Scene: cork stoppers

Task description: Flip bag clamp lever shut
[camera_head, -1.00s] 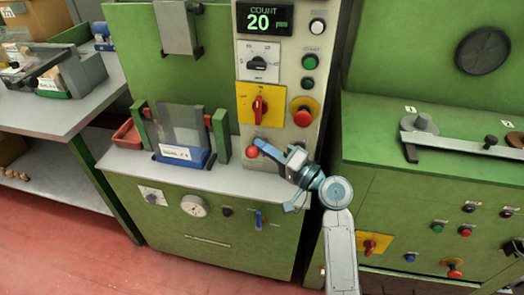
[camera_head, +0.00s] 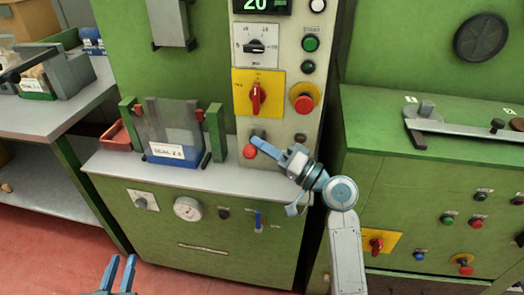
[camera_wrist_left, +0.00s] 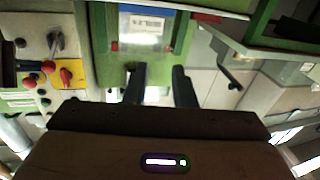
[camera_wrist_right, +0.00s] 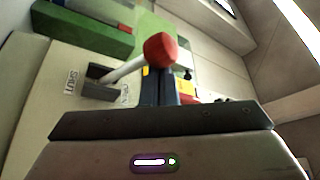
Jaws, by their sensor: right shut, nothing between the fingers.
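The lever's red knob (camera_head: 250,152) shows just left of my right gripper's tip at the front of the control panel. In the right wrist view, the red knob (camera_wrist_right: 160,48) tops a pale shaft rising from a dark slot marked SHUT at one end, with the label at the other end partly hidden. The shaft leans toward that other end. My right gripper (camera_head: 258,144) is shut and empty, its tips close beside the knob; contact is unclear. My left gripper (camera_head: 120,262) is open and empty at the bottom of the head view, low in front of the machine.
A clear-walled holder with a blue, labelled base (camera_head: 178,157) stands between green posts on the grey shelf. A red emergency button (camera_head: 303,98) and a red rotary switch (camera_head: 257,97) sit above the lever. A grey side table (camera_head: 60,118) is at left.

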